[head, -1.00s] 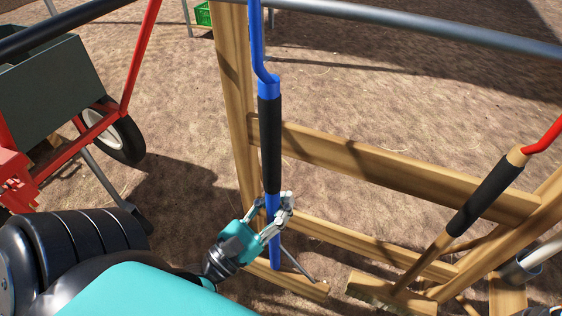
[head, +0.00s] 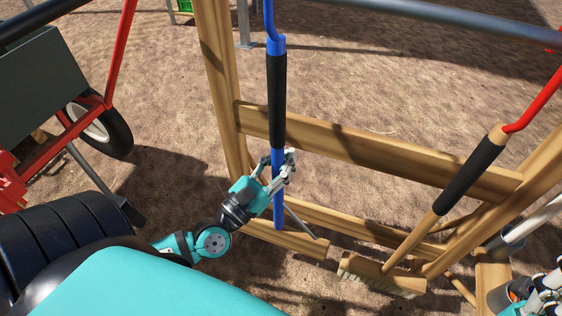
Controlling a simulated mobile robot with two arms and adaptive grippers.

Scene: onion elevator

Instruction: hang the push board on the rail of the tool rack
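The push board appears to be the blue tool (head: 269,18) with a black sleeve, standing nearly upright in front of the wooden tool rack (head: 345,148). Its top end runs out of the picture, so I cannot tell whether it touches the rail. No board shows clearly at its lower end. My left gripper (head: 278,172) is closed around the blue shaft below the sleeve. The rack's grey rail (head: 450,18) crosses the top right. My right gripper (head: 540,292) is cut off at the bottom right corner; its fingers are unclear.
A broom (head: 470,178) with a red hook stands at the rack's right side. A dark cart (head: 50,85) with red frame and wheel stands at left. A green crate (head: 184,5) shows at the top. Bare soil lies behind the rack.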

